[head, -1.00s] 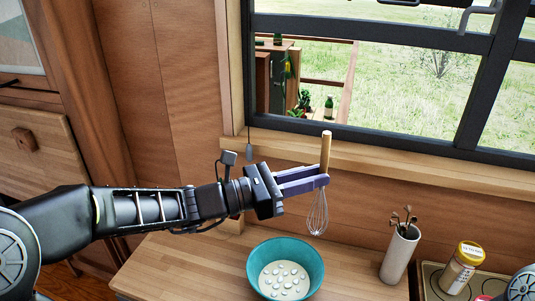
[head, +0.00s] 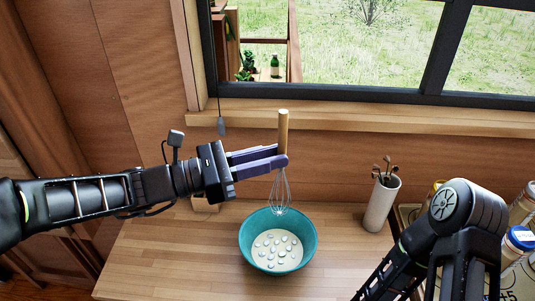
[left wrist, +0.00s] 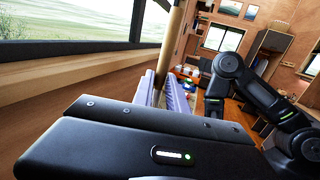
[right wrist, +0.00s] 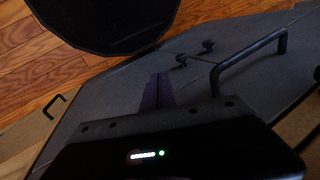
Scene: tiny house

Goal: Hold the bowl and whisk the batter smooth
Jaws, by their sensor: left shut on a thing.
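My left gripper (head: 277,161) is shut on the wooden handle of the whisk (head: 281,190), which hangs upright with its wires down. The handle also shows in the left wrist view (left wrist: 171,42). The teal bowl (head: 246,256) stands on the wooden counter and holds pale batter (head: 278,249) with several light lumps. The whisk's wire end overlaps the bowl's far rim in the head view; it looks above the batter. My right gripper (right wrist: 157,90) has its fingers together with nothing between them, away from the bowl; the head view shows only its arm.
A white utensil holder (head: 381,203) stands on the counter (head: 165,255) right of the bowl. Jars (head: 519,240) stand at the far right, partly behind my right arm. The window sill (head: 350,117) runs behind.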

